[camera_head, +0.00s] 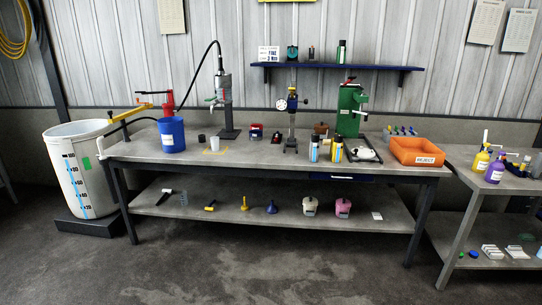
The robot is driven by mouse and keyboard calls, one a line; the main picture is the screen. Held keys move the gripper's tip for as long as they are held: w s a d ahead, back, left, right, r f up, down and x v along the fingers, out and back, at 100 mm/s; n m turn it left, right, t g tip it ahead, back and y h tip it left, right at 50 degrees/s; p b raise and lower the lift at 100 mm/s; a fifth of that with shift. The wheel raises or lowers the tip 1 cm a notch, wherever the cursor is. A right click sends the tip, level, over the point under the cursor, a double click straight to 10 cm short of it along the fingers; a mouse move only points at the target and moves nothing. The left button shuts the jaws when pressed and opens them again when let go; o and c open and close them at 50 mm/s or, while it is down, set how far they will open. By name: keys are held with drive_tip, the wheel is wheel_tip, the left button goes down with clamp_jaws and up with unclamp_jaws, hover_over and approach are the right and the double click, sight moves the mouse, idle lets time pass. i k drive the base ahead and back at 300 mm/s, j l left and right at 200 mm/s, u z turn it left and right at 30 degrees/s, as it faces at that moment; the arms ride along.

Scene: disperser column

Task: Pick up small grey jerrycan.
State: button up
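A small pale jerrycan (310,207), greyish-white with a light label and a darker top, stands upright on the lower shelf (270,219) of the long workbench, right of the middle. A pink jerrycan (343,208) of similar size stands just to its right, with a narrow gap between them. The pale jerrycan's front is unobstructed, with the bench top well above it. My gripper is not in this view.
On the same shelf, a blue funnel (271,207) stands to the left and a white card (376,216) lies to the right. The bench top (255,155) overhangs the shelf. Bench legs (421,221) bound it at the sides. The floor (250,268) in front is clear.

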sight(314, 147)
drive_tip(key=i, duration=1.9)
drive_tip(key=i+u, duration=0.1)
drive_tip(key=i, duration=0.7)
drive_tip(key=i+l+u, duration=0.15)
drive_tip(key=i, duration=0.65)
